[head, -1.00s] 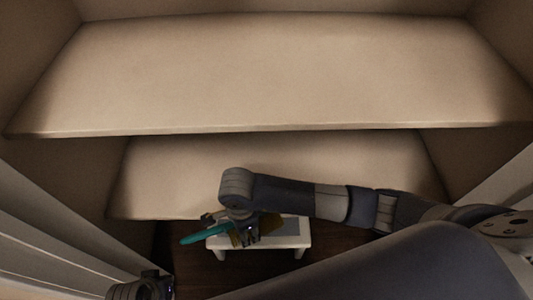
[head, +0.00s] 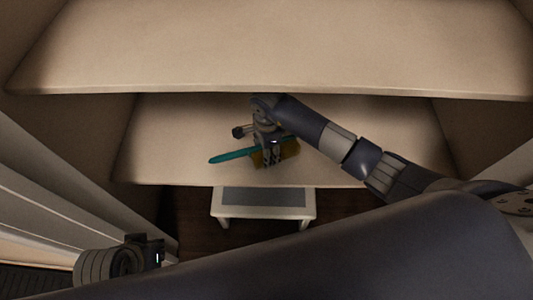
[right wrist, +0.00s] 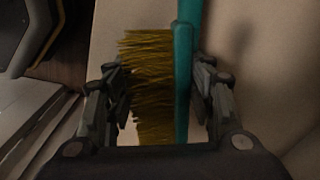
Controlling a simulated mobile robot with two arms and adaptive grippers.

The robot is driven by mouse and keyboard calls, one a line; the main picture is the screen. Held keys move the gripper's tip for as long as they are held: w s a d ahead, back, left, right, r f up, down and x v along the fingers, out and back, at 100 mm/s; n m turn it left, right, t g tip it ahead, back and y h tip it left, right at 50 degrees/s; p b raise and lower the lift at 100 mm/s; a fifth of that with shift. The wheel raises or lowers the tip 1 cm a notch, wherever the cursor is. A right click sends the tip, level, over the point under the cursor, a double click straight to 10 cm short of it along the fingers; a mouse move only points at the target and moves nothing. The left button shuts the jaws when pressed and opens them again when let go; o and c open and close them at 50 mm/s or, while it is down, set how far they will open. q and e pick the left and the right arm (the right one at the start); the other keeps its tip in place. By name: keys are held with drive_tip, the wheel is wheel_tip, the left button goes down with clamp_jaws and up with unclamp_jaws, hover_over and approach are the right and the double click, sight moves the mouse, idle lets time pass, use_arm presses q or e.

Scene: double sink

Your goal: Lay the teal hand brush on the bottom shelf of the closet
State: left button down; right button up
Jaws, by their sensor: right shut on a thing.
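The teal hand brush (head: 232,157) has a long teal handle and yellow bristles. It is over the bottom shelf (head: 180,130) of the closet in the head view; I cannot tell whether it touches the shelf. My right gripper (head: 272,160) is shut on the brush near its bristle end, with the handle sticking out to the left. In the right wrist view the teal back and yellow bristles (right wrist: 150,75) lie between the two fingers (right wrist: 168,95). My left gripper (head: 155,250) is at the lower left, away from the brush, and its finger state is unclear.
An upper shelf (head: 270,50) overhangs the back of the bottom shelf. A small white stool (head: 265,212) with a grey top stands on the dark floor in front. The bottom shelf looks bare around the brush.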

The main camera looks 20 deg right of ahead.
drive_tip(key=shift+f, duration=0.85)
drive_tip(key=shift+f, duration=0.15)
drive_tip(key=o, duration=1.3)
drive_tip(key=shift+o, duration=0.2)
